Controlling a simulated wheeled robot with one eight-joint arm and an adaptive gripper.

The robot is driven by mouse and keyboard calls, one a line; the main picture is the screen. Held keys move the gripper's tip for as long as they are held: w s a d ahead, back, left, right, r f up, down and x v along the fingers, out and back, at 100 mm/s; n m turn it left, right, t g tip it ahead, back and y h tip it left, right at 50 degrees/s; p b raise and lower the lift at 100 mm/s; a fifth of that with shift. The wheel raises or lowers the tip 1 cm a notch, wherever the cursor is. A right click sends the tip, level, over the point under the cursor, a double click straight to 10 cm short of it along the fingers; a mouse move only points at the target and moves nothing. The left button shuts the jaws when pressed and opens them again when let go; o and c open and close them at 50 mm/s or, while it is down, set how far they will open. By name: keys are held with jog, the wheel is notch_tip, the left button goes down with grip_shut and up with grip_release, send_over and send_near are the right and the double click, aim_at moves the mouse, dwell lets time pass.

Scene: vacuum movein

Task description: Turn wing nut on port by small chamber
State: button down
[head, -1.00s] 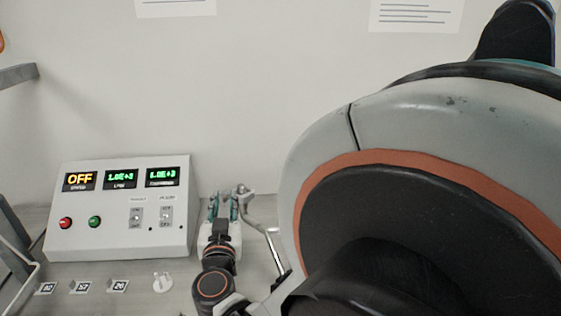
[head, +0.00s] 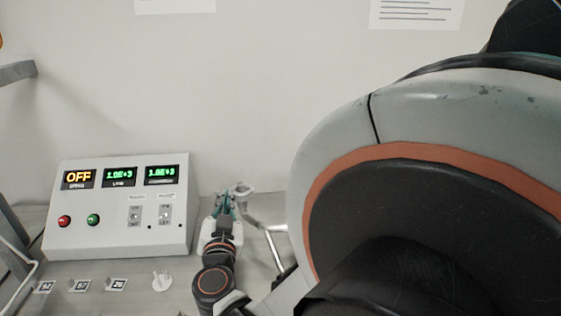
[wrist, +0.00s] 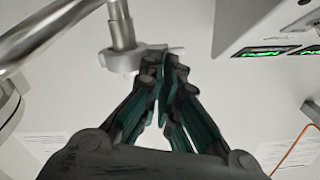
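A metal pipe joint with a clamp (wrist: 122,58) is at the upper middle of the wrist view. It also shows in the head view (head: 242,188), just right of my fingertips. A pale, thin wing-like piece (wrist: 176,49) sticks out to the right from the clamp, partly behind my fingertips. My gripper (wrist: 162,66) has its teal-lined fingers drawn together at the tips, against or just in front of this piece. In the head view my gripper (head: 225,199) looks narrow beside the pipe. Whether a wing is pinched between the tips is hidden.
A control box (head: 118,214) with an OFF display stands left of my gripper. Small numbered tags (head: 80,285) and a white knob-like piece (head: 162,281) lie on the bench in front. A bent metal pipe (head: 268,245) runs down close on the right.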

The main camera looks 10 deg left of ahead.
jog(key=shift+d+m, duration=0.1)
jog(key=shift+m, duration=1.1)
jog(key=c, duration=1.8)
grip_release()
jog(key=shift+c, duration=0.2)
